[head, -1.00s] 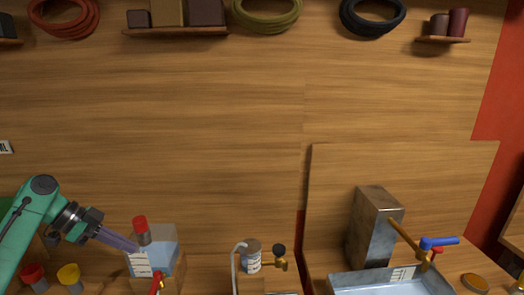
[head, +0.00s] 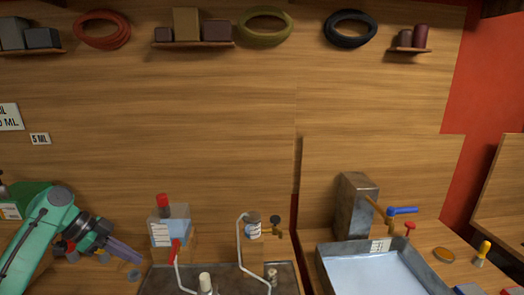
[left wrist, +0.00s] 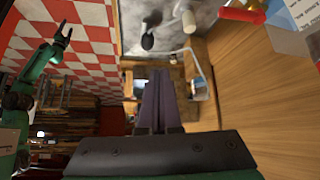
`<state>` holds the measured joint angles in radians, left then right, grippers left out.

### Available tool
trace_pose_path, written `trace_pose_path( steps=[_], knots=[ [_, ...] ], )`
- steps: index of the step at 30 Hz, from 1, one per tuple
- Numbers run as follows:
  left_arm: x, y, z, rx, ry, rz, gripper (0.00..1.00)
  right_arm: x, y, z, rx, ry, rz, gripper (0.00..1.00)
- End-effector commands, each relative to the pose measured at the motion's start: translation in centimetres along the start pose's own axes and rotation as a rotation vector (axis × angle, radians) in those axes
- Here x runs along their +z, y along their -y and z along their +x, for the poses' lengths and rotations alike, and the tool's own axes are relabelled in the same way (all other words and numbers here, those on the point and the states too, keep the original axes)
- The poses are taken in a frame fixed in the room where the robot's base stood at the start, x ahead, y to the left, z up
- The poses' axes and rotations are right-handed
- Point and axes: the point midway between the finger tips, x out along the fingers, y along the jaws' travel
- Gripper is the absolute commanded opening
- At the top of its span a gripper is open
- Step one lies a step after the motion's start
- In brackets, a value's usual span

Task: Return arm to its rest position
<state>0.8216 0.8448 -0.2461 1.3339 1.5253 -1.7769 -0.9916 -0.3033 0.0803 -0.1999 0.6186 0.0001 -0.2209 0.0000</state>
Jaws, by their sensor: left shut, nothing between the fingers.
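My left gripper (head: 138,259) is at the lower left of the head view, its two purple-grey fingers together and empty. The green left arm comes in from the left edge. The fingertips lie below and left of a clear container with a red cap (head: 168,228). The left wrist view shows the same shut fingers (left wrist: 160,95) from behind. A green arm with a small gripper (left wrist: 64,32) is at the left of that view, apparently my right one. It is too small to tell its jaw state.
A dark tray (head: 225,277) with tubes lies right of the gripper. A metal sink basin (head: 375,270) is at the lower right, with a blue-handled tap (head: 402,210) above it. Shelves and coiled hoses (head: 265,26) are high on the wooden wall, which is otherwise mostly clear.

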Motion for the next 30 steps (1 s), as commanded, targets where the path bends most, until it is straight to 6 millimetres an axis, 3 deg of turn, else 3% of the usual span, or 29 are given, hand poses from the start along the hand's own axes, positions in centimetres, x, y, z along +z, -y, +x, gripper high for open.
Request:
trace_pose_path(
  steps=[5, 11, 15, 19, 24, 30],
  knots=[
    [1.4, -1.2, 4.3, 0.02, 0.087, -0.046, 0.0, -0.5, -0.1, 0.0, 0.001, -0.008, 0.0, 0.79],
    [3.8, -4.0, 10.8, 0.016, 0.215, -0.126, 0.0, -1.2, -0.2, 0.0, 0.002, -0.019, 0.0, 0.79],
    [5.5, -7.6, 15.9, -0.021, 0.296, -0.206, 0.0, -0.9, -0.1, 0.0, 0.001, -0.014, 0.0, 0.79],
    [6.9, -12.0, 19.6, -0.101, 0.341, -0.319, 0.0, -0.2, 0.0, 0.0, -0.001, -0.004, 0.0, 0.79],
    [8.0, -16.7, 20.8, -0.234, 0.349, -0.49, 0.0, -0.2, 0.1, 0.0, -0.001, -0.003, 0.0, 0.79],
    [9.1, -20.4, 19.5, -0.376, 0.338, -0.678, 0.0, -0.2, 0.1, 0.0, -0.001, -0.004, 0.0, 0.79]
  ],
)
